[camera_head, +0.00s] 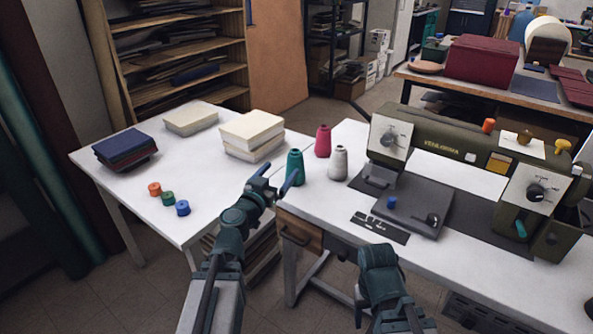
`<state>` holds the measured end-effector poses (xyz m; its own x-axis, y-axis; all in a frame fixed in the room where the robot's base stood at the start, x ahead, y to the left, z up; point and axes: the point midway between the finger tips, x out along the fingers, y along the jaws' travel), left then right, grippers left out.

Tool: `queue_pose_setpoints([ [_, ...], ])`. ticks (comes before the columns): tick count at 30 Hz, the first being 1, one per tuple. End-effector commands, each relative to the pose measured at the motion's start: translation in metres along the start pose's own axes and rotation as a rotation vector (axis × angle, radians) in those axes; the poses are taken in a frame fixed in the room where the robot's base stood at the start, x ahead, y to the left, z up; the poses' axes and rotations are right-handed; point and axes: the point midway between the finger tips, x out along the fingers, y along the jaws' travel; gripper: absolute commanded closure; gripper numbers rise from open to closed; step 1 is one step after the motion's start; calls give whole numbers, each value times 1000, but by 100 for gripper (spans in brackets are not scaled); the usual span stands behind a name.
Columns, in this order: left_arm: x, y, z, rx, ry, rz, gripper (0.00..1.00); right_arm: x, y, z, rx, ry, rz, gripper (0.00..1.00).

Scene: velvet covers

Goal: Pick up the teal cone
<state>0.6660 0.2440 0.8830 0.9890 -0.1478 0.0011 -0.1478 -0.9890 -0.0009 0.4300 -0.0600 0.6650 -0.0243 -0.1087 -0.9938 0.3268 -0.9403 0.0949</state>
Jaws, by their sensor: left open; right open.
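The teal cone (295,165) stands upright at the left end of the machine table, near where it meets the other white table. My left gripper (276,181) is just in front of it and slightly to its left, with its two fingers apart and nothing between them. The right finger overlaps the cone's lower part in the picture; I cannot tell if they touch. My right gripper (359,302) is low in front of the machine table, bent downward and mostly hidden behind its own arm, away from the cone.
A crimson cone (322,141) and a grey cone (338,161) stand close to the right of the teal cone. A cream stack (252,134) is behind left. A green machine (455,160) fills the table's right. Small spools (168,198) and dark cloths (125,147) lie on the left table.

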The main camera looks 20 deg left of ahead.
Motion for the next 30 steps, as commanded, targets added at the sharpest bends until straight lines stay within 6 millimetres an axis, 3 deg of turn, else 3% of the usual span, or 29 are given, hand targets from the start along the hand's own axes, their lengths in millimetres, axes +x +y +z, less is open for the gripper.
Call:
queue_pose_setpoints([
  [5, 18, 0, 0, -1, -1, 3, 5, 0, 0, 0, 0, 0, 0, 38],
  [15, 79, 0, 0, -1, -1, 4, 5, 0, 0, 0, 0, 0, 0, 38],
  [25, 90, 2, 1, -1, -1, 4, 5, 0, 0, 0, 0, 0, 0, 38],
  [30, 111, 2, 2, -1, -1, 4, 5, 2, 0, 0, 0, 0, 0, 38],
])
